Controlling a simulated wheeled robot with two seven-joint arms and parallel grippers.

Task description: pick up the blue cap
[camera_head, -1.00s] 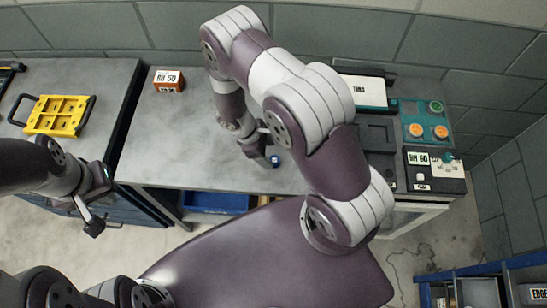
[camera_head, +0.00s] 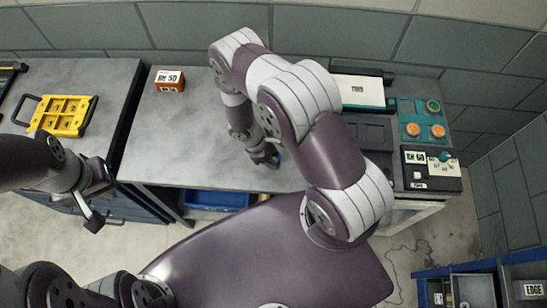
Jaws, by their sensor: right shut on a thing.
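The blue cap (camera_head: 275,161) is a small dark blue thing on the grey bench, mostly hidden by my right gripper. My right gripper (camera_head: 271,163) points down at the bench near its front edge and is shut on the cap. The cap appears at bench level; I cannot tell whether it touches the surface. My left gripper (camera_head: 95,223) hangs in front of the left bench, away from the cap. Its jaw opening is too small and dark to make out.
An orange box (camera_head: 169,80) stands at the back of the grey bench (camera_head: 185,135). A yellow carrier (camera_head: 61,115) lies on the left bench. A teal panel with orange knobs (camera_head: 423,132) and a black labelled unit (camera_head: 431,170) are at the right. A blue bin (camera_head: 215,200) sits below.

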